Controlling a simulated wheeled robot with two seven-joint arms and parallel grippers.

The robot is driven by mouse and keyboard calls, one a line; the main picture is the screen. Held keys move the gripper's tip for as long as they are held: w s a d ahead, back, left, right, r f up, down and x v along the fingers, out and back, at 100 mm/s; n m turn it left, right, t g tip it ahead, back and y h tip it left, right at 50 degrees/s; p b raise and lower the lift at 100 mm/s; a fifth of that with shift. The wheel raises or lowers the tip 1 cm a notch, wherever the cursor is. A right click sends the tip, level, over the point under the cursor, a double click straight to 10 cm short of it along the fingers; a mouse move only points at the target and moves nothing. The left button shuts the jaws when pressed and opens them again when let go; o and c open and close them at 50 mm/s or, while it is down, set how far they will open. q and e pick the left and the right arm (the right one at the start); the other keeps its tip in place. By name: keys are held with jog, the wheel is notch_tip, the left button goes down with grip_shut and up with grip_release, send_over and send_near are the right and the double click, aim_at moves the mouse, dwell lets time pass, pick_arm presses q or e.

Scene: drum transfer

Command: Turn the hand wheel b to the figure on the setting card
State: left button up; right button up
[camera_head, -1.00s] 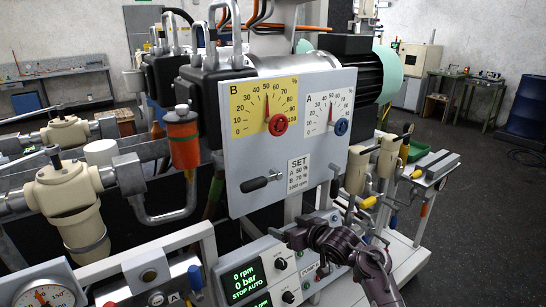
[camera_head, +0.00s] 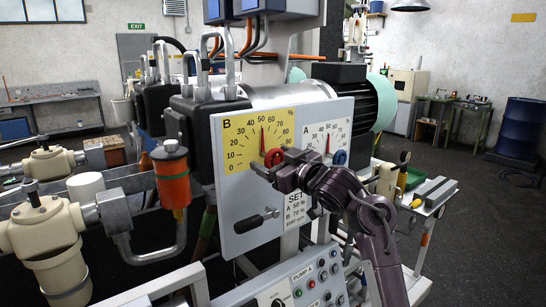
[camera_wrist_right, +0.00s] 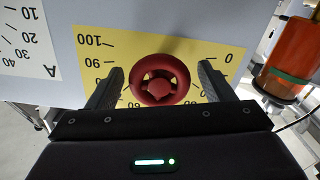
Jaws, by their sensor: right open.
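The red hand wheel b (camera_head: 273,157) sits on the yellow B dial (camera_head: 242,133) of the grey panel. The B pointer stands near 50. The setting card (camera_head: 296,208) below reads SET, A 50 %, B 70 %; my right arm partly covers its edge. My right gripper (camera_head: 274,164) is at the red wheel. In the right wrist view the open fingers of the gripper (camera_wrist_right: 160,76) stand either side of the red wheel (camera_wrist_right: 158,83), with gaps visible on both sides. My left gripper is not in view.
A blue hand wheel (camera_head: 340,157) on the white A dial (camera_head: 325,136) is close to the right of my gripper. A black crank handle (camera_head: 255,221) sticks out below. An orange cylinder (camera_head: 173,180) stands left of the panel. A button box (camera_head: 305,287) is below.

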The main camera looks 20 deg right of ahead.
jog(key=shift+w+a, duration=0.1)
jog(key=shift+w, duration=0.2)
jog(key=c, duration=1)
jog(key=shift+r+m+p, duration=0.15)
jog(key=shift+m+p, duration=0.35)
jog(key=shift+p, duration=0.35)
jog(key=m+p, duration=0.4)
jog(key=p, duration=0.1)
jog(key=shift+m+p, duration=1.5)
jog(key=shift+p, duration=0.1)
